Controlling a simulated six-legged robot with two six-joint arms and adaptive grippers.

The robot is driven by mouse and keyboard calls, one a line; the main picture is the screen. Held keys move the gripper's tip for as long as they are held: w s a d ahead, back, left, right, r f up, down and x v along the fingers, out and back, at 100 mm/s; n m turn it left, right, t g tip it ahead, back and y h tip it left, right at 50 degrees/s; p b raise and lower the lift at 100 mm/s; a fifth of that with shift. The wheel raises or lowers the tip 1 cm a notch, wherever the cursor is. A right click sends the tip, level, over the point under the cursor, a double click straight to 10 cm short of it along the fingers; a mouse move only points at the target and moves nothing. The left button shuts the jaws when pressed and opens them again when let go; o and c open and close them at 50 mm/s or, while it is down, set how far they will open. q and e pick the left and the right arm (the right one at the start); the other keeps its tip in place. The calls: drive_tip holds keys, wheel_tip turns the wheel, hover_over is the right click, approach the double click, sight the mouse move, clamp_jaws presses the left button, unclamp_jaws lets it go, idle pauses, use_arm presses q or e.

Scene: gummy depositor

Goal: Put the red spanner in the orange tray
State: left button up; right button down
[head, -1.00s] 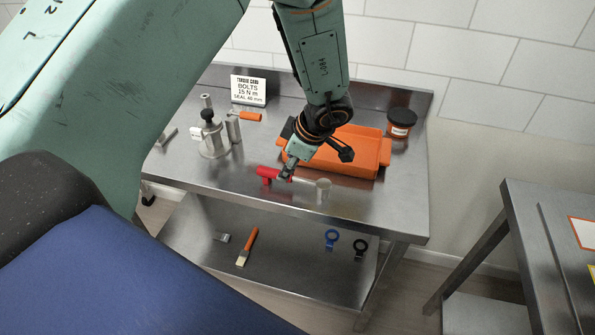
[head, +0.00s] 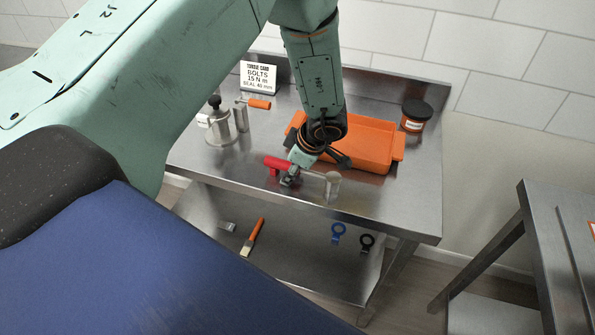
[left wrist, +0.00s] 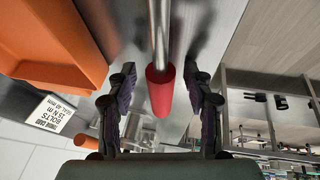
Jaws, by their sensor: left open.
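The red spanner (head: 279,164) lies near the front edge of the steel table, its red handle to the left and its metal shaft and head to the right. The orange tray (head: 389,134) sits behind it on the same table. My left gripper (head: 288,181) is low over the red handle. In the left wrist view, the left gripper (left wrist: 162,108) is open, with a finger on each side of the red handle (left wrist: 160,92) and gaps between. The spanner's shaft runs up out of that picture. My right gripper is not in view.
A metal pot-like device (head: 221,124) and a torque card (head: 258,78) stand left of the tray. A dark-lidded jar (head: 415,116) stands right of it. A lower shelf holds a brush (head: 252,237), a blue ring tool (head: 338,232) and a black one (head: 367,242).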

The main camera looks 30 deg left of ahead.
use_arm(q)
drive_tip(key=shift+s+d+r, duration=0.1)
drive_tip(key=shift+d, duration=0.1)
drive_tip(key=shift+c, duration=0.6)
drive_tip(key=shift+a, duration=0.2)
drive_tip(key=c, duration=0.5)
drive_tip(key=shift+d, duration=0.2)
clamp_jaws()
drive_tip(key=shift+a, duration=0.15)
